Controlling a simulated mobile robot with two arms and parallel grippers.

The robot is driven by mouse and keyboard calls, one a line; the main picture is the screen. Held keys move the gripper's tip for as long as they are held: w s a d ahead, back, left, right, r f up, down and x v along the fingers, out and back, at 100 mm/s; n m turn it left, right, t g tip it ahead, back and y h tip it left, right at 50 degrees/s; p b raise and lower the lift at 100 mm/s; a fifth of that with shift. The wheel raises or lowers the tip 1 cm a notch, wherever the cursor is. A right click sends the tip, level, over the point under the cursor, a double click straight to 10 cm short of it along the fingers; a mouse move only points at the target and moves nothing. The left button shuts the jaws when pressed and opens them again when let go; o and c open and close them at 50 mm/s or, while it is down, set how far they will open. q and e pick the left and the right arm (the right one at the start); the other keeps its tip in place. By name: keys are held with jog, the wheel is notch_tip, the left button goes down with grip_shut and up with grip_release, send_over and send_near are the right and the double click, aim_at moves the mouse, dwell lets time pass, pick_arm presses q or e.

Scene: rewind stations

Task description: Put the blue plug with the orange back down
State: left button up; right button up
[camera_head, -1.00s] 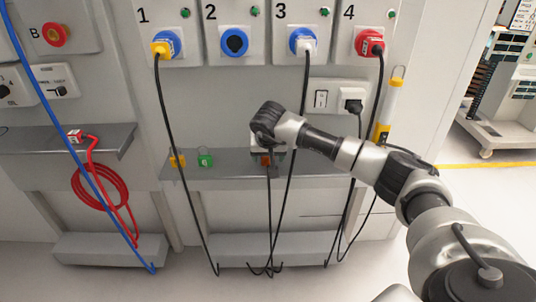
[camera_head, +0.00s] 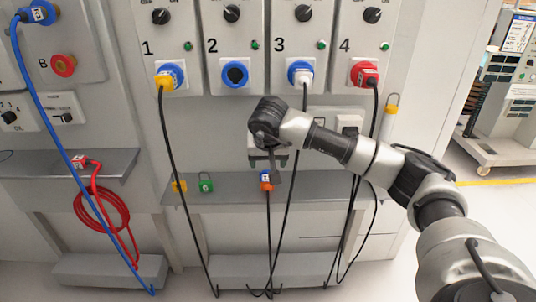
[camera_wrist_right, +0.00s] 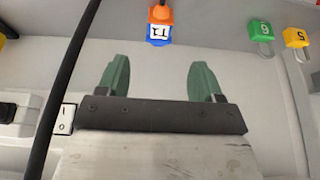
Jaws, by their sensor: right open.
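The blue plug with the orange back (camera_head: 266,181) stands at the grey shelf (camera_head: 330,186), blue end up, with its black cable hanging down from the orange end. In the right wrist view the plug (camera_wrist_right: 159,28), marked T1, lies beyond the fingertips, apart from them. My right gripper (camera_head: 268,160) is just above the plug in the head view. Its two green fingers (camera_wrist_right: 159,77) are spread with nothing between them. My left gripper is not in view.
Yellow (camera_head: 179,186) and green (camera_head: 205,185) padlocks are at the shelf's left. Above are socket 1 with a yellow plug, empty socket 2 (camera_head: 235,74), socket 3 with a white plug and socket 4 with a red plug. Black cables hang beside my right gripper.

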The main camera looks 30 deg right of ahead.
jog(key=s+a+f+m+y, duration=0.15)
jog(key=a+y, duration=0.35)
jog(key=a, duration=0.6)
jog(key=s+a+f+m+y, duration=0.1)
jog(key=s+a+f+y, duration=0.2)
jog(key=a+y, duration=0.5)
jog(key=s+a+r+m+t+y, duration=0.3)
jog(key=s+a+r+m+y, duration=0.4)
jog(key=a+m, duration=0.45)
jog(key=d+f+m+t+h, duration=0.3)
jog(key=d+m+t+h, duration=0.4)
jog(key=m, duration=1.1)
jog(key=d+f+m+t+h, duration=0.2)
jog(key=d+m+t+h, duration=0.45)
jog(key=m, duration=1.15)
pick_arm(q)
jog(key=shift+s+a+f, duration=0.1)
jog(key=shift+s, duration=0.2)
pick_arm(e)
jog(key=s+d+f+m+g+h, duration=0.1)
jog(key=s+f+m+g+h, duration=0.2)
jog(key=s+f+m+g, duration=1)
jog(key=s+f+g, duration=0.1)
jog(key=s+f, duration=0.1)
jog(key=s, duration=0.1)
jog(key=shift+s+d+f, duration=0.15)
jog(key=shift+s+d, duration=0.05)
jog(key=shift+d, duration=0.2)
